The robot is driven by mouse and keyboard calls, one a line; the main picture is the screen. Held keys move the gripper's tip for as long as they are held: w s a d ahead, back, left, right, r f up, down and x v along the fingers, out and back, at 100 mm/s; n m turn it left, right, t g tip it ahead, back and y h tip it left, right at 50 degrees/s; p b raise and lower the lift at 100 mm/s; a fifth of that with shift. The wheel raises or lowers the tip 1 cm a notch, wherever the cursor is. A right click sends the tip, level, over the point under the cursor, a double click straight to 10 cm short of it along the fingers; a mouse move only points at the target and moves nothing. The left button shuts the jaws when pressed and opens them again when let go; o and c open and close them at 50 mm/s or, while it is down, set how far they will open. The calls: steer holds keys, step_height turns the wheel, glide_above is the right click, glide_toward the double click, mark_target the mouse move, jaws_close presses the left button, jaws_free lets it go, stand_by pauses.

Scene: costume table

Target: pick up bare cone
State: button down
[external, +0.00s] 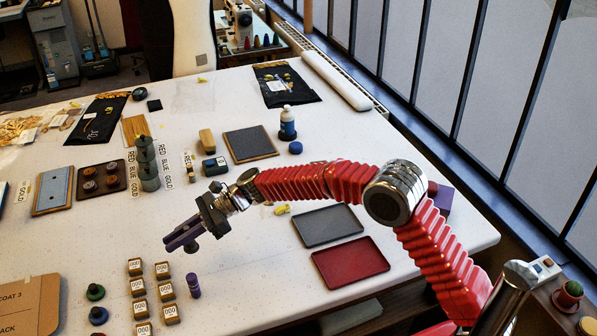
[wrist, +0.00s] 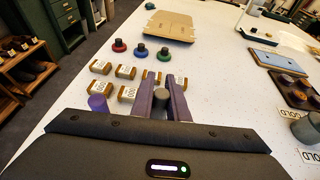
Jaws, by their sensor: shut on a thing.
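My gripper (external: 182,236) is shut on a small dark bare cone (wrist: 160,98). In the wrist view the cone's top shows between the two purple fingers. In the external view the cone (external: 192,247) shows below the fingers, with its upper part hidden by them. It appears to be above the white table, but I cannot tell the exact gap. Similar dark cones with coloured bases stand apart from it: red (wrist: 119,46), blue (wrist: 140,51) and green (wrist: 163,53).
Several tan blocks marked 000 (external: 138,289) and a purple cylinder (external: 193,286) stand near my gripper. A grey tray (external: 325,226) and a red tray (external: 350,262) lie to the right. A cardboard piece (external: 28,303) is at lower left. Grey cylinders (external: 148,178) stand behind.

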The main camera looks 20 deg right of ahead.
step_height(320, 180, up, 2)
steer(key=shift+r, duration=0.2)
